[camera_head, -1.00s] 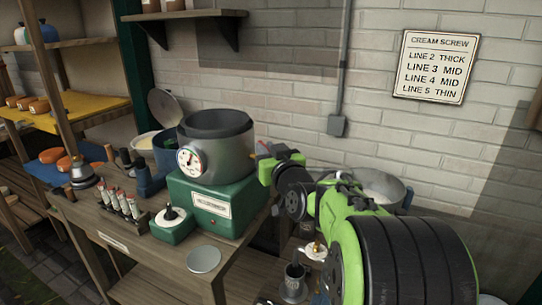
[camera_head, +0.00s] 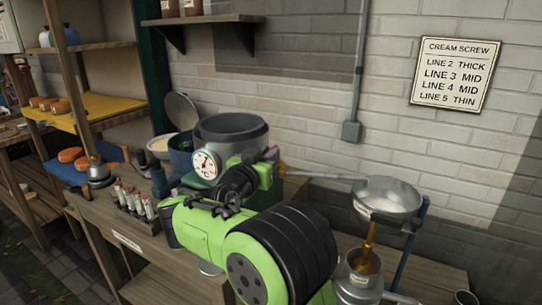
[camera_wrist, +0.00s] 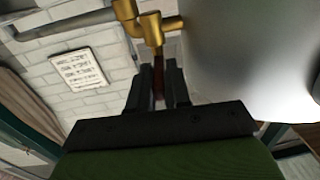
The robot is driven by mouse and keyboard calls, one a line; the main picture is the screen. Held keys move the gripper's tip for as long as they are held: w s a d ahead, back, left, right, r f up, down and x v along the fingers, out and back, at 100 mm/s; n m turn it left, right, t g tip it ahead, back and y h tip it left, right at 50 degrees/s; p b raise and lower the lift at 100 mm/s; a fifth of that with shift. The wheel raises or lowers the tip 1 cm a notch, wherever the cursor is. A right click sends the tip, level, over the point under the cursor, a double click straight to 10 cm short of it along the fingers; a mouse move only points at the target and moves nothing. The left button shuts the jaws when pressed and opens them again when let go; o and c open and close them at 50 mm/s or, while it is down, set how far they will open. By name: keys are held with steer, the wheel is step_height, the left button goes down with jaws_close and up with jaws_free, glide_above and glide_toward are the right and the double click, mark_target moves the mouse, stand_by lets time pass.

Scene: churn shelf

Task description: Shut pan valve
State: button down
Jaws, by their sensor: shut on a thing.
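The grey steel pan (camera_head: 232,128) with a round dial stands on a green base at the back of the bench. A brass valve (camera_wrist: 150,25) sticks out from its side, and its brass also shows in the head view (camera_head: 282,168). My gripper (camera_head: 274,162) is at the valve, right of the dial. In the wrist view my gripper (camera_wrist: 158,72) is shut on a thin reddish-brown handle (camera_wrist: 159,84) just below the brass fitting. The smooth pale wall of the pan fills the right of that view.
A pale pipe (camera_head: 325,177) runs from the valve to a steel bowl (camera_head: 390,198) at right. A golden-brown column (camera_head: 370,240) stands between the bowl and a metal cup (camera_head: 358,282). Small red-topped bottles (camera_head: 132,201) stand left. A brick wall is close behind.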

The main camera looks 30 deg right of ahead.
steer(key=shift+w+a+m+g+h, duration=0.1)
steer(key=shift+w+m+g+h, duration=0.1)
steer(key=shift+m+g+h, duration=0.4)
steer(key=c, duration=1.2)
jaws_free()
steer(key=shift+w, duration=0.1)
steer(key=shift+o, duration=0.2)
steer(key=p+v, duration=0.1)
steer(key=v, duration=1.4)
steer(key=shift+s+a+r, duration=0.25)
